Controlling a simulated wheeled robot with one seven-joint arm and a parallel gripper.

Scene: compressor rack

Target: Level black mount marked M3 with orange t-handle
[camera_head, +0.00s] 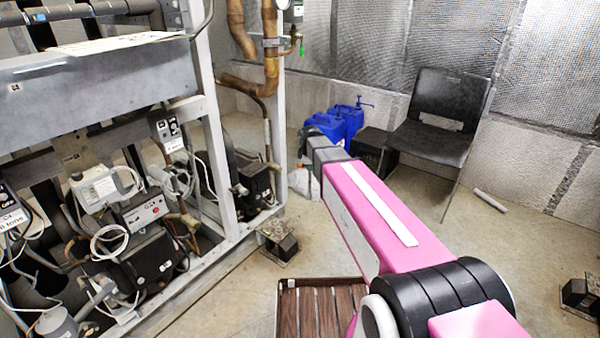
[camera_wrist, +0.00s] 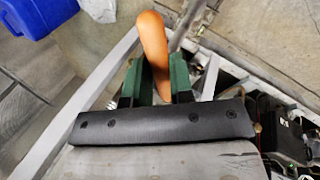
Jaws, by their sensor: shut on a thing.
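The orange t-handle (camera_wrist: 153,40) shows in the wrist view as a smooth rounded orange bar. My gripper (camera_wrist: 155,78) has its two green fingers on either side of the bar and is shut on it. In the head view my pink arm reaches away from me, and the gripper and handle are hidden or too small to make out. A black mount (camera_head: 280,243) sits on the floor beside the rack's lower frame. Another black mount (camera_head: 579,296) is on the floor at the right edge. I cannot read an M3 mark on either.
The grey compressor rack (camera_head: 205,110) with cables and pipes fills the left. A brown slatted pallet (camera_head: 320,308) lies at the bottom middle. Blue jugs (camera_head: 338,122) and a black chair (camera_head: 437,120) stand by the back wall. Floor at the right is mostly clear, with a grey tube (camera_head: 490,200).

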